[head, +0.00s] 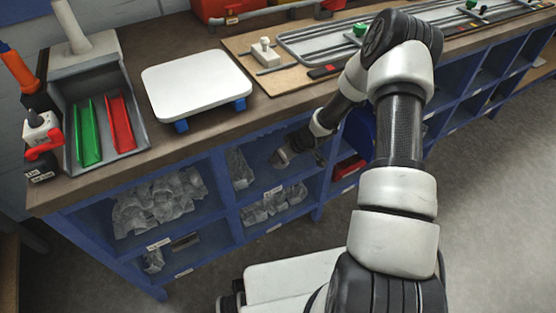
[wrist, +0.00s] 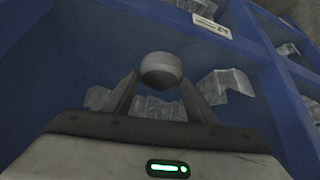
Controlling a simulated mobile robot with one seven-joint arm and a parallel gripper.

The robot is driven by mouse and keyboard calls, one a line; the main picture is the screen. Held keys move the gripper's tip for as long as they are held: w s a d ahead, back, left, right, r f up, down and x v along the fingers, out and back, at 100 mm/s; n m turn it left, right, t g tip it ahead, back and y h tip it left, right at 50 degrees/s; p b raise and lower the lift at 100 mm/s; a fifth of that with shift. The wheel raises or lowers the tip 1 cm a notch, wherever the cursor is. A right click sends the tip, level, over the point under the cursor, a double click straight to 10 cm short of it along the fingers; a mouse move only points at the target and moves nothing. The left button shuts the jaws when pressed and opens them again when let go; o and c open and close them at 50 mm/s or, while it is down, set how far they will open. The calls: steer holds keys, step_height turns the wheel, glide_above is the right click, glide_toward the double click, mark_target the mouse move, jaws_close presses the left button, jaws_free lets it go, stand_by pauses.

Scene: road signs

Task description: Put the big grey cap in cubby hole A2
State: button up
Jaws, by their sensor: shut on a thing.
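My gripper (wrist: 161,82) is shut on the big grey cap (wrist: 160,66), a round, smooth, pale grey piece between the two fingertips in the wrist view. In the head view my gripper (head: 284,158) reaches into an upper compartment of the blue cubby shelf (head: 228,198) under the workbench. The cap cannot be clearly told apart from the gripper there. Crumpled clear plastic bags (wrist: 152,106) lie behind and beside the cap in the wrist view. A white label (wrist: 211,26) sits on the shelf edge; its text is too small to read surely.
Blue dividers (wrist: 285,105) stand close to the right of my gripper. Neighbouring compartments hold plastic bags (head: 158,203). On the bench are a white platform (head: 197,84), a grey tray (head: 79,93) with green and red pieces, and a wooden board (head: 262,66).

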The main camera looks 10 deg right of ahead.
steer(key=shift+w+a, duration=0.3)
steer(key=shift+w, duration=0.25)
steer(key=f, duration=0.1)
steer(key=f+b, duration=0.1)
steer(key=f, duration=0.1)
steer(key=shift+w+a, duration=0.25)
steer(key=shift+w, duration=0.05)
steer(key=shift+f, duration=0.25)
steer(key=shift+f+b, duration=0.2)
steer(key=shift+b, duration=0.2)
steer(key=o, duration=1)
